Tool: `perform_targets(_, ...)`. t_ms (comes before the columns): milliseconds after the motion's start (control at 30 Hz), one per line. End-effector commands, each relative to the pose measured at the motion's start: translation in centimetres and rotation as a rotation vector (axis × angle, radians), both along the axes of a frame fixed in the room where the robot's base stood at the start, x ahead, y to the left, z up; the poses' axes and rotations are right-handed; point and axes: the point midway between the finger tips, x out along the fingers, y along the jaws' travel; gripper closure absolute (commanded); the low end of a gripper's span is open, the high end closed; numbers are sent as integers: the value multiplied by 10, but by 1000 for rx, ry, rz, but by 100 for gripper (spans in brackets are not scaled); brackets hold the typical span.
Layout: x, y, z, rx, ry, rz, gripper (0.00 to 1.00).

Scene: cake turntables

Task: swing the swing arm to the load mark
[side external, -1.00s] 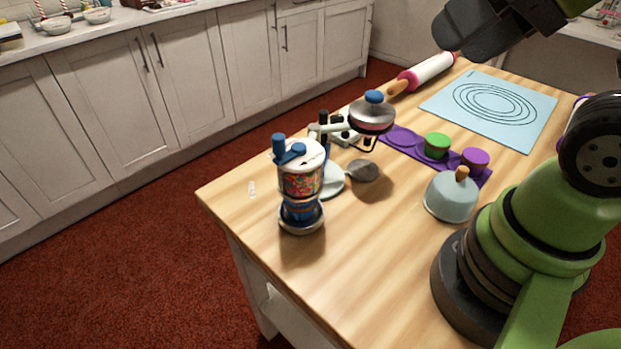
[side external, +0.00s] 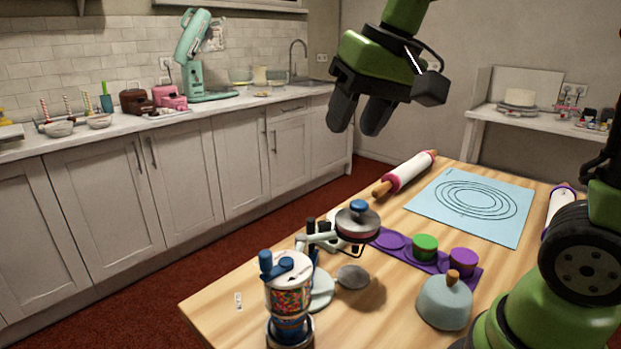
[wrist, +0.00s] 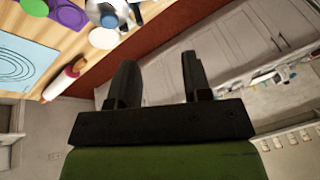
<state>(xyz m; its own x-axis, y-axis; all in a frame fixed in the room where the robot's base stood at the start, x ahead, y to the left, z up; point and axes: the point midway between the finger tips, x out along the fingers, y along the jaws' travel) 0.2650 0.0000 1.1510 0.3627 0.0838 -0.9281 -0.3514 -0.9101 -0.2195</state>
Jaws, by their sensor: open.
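The swing arm (side external: 318,239) is a pale bar on a post near the table's left end. Its outer end reaches right to a round pan (side external: 357,229) with a pinkish side and a blue knob on top. A grey disc (side external: 352,277) lies below the pan. I cannot make out which mark is the load mark. My gripper (side external: 360,113) is open and empty, high above the table and well clear of the swing arm. In the wrist view its two fingers (wrist: 160,76) stand apart, with the blue knob (wrist: 108,21) beyond them at the upper left.
A candy-filled jar (side external: 288,298) with blue parts stands in front of the swing arm. A purple tray (side external: 390,240) with a green pot (side external: 425,246), a grey dome (side external: 444,303), a rolling pin (side external: 408,172) and a blue mat (side external: 510,225) lie to the right.

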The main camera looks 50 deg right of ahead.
Motion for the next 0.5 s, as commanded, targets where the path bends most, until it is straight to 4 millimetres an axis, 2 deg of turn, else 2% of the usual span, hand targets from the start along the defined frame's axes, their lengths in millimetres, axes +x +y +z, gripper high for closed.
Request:
perform_targets(33,19,-6,-8,-6,42,-9,55)
perform_targets(100,42,-13,-19,-16,89,-21,55)
perform_targets(167,60,-21,-31,-24,131,-31,55)
perform_targets(300,98,-39,-69,-41,228,-56,55)
perform_targets(500,129,-59,-123,-59,333,-88,55)
